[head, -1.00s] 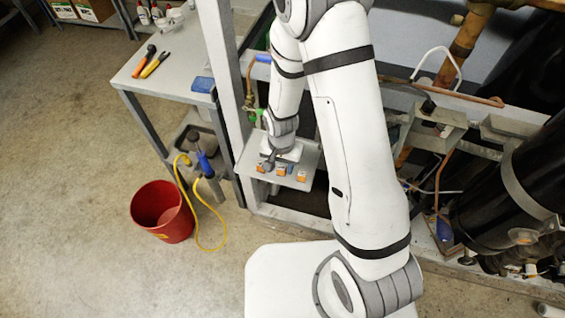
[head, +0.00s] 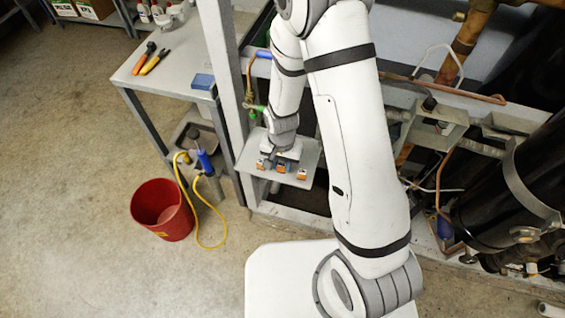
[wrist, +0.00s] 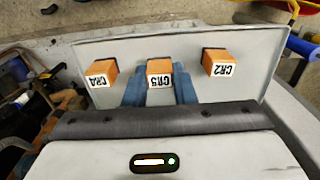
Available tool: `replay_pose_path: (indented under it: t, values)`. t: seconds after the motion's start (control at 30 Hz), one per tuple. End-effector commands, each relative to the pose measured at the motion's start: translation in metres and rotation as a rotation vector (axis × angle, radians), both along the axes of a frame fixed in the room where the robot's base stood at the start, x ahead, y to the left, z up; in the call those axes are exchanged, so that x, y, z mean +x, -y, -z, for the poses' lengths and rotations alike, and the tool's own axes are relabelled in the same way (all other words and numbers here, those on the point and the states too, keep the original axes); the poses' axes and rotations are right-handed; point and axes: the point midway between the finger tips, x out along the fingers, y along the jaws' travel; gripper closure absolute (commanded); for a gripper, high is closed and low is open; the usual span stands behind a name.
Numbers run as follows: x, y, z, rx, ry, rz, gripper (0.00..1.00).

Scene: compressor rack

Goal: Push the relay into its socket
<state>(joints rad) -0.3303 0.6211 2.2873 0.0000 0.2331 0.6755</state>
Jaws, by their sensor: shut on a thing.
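Three orange relays with white label faces stand in a row on a light grey panel (wrist: 205,52). In the wrist view the left relay (wrist: 101,74) reads like CR4, the middle relay (wrist: 160,74) CR5 and the right relay (wrist: 217,63) CR2. My gripper (wrist: 160,88) has blue fingers, one on each side of the middle relay, and is shut on it. The outer two relays sit on dark bases. The base of the middle relay is hidden, so I cannot tell how deep it sits. In the head view my gripper (head: 271,163) is partly hidden by my wrist.
A grey frame post (head: 222,75) stands left of the panel. Copper pipes and a black cylinder (head: 490,205) are at right. A bench with pliers (head: 155,62), a red bucket (head: 162,210) and a yellow hose (head: 195,225) are at left.

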Motion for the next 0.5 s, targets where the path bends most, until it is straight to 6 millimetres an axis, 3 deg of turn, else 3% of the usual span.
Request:
replay_pose_path:
  t: [0.5]
  values:
    - [0.001, 0.000, -0.054, 0.001, 0.001, 0.001, 0.95]
